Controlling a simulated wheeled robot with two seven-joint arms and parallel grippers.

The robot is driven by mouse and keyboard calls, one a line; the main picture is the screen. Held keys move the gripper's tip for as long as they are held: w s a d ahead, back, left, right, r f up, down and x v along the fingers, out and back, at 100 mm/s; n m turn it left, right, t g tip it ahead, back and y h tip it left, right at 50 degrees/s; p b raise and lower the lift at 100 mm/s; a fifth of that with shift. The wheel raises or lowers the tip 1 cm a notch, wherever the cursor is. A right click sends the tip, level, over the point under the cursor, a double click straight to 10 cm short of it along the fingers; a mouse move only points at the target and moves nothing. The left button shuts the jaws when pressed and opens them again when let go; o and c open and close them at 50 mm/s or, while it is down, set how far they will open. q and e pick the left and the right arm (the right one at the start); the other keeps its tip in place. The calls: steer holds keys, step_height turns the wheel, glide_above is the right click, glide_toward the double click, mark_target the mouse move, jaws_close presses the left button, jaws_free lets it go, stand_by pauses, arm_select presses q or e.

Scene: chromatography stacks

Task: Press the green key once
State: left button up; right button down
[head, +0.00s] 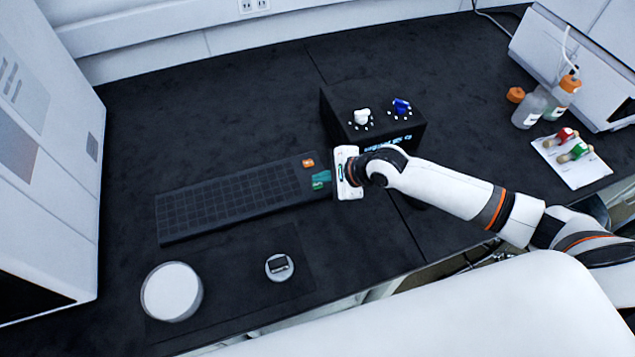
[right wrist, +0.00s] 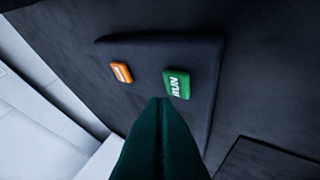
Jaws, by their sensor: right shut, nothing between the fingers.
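The green key (head: 318,186), marked RUN, sits at the right end of a long black keypad (head: 235,199). It also shows in the right wrist view (right wrist: 177,84). My right gripper (head: 321,176) is over the keypad's right end, and its dark green fingers are shut with nothing between them. In the right wrist view the closed fingertips (right wrist: 161,101) appear right beside the green key's lower left edge. I cannot tell whether they touch the key or hover above it. My left gripper is not in view.
An orange key (head: 308,163) lies near the green one. A black box with a white knob (head: 362,116) and a blue knob (head: 401,106) stands behind. A white round dish (head: 172,291) and a small round item (head: 279,267) lie in front. Bottles (head: 530,108) stand far right.

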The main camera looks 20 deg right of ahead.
mark_target(322, 188)
steer(key=shift+f, duration=0.1)
steer(key=shift+f+p, duration=0.25)
steer(key=shift+p, duration=0.1)
steer(key=shift+f, duration=0.5)
stand_by(0.7)
steer(key=shift+r, duration=0.1)
steer(key=shift+r+p, duration=0.75)
steer(key=shift+p, duration=0.5)
step_height(322, 188, up, 5)
steer(key=p, duration=0.6)
steer(key=shift+r, duration=0.1)
